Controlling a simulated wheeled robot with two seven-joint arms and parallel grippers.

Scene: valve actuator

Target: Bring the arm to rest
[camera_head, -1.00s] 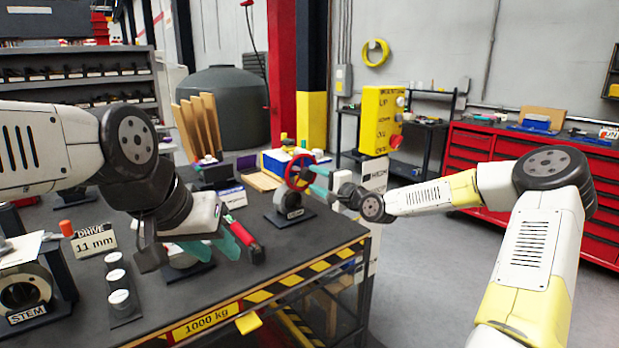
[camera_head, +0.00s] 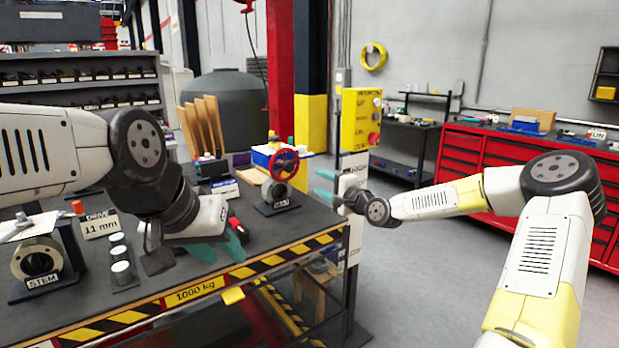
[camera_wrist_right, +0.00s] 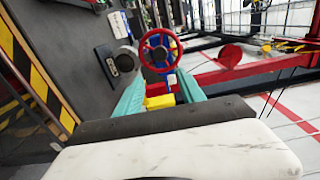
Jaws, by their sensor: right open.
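A red handwheel (camera_head: 285,164) stands on its grey valve body (camera_head: 279,195) near the right end of the dark bench. My right gripper (camera_head: 322,186) is open and empty just beyond the bench's right edge, apart from the wheel. In the right wrist view the handwheel (camera_wrist_right: 160,50) lies ahead, beyond the two parted teal fingers of my right gripper (camera_wrist_right: 160,92). My left gripper (camera_head: 220,250) is over the front part of the bench, with its teal fingers apart and nothing seen between them. A red-handled tool (camera_head: 237,228) shows partly behind it.
The bench carries a STEM fixture (camera_head: 40,262), a DRIVE 11 mm sign (camera_head: 100,224) and a row of white-topped cylinders (camera_head: 121,270). A yellow control box (camera_head: 361,118) stands behind my right gripper. Open floor (camera_head: 430,270) lies right of the bench.

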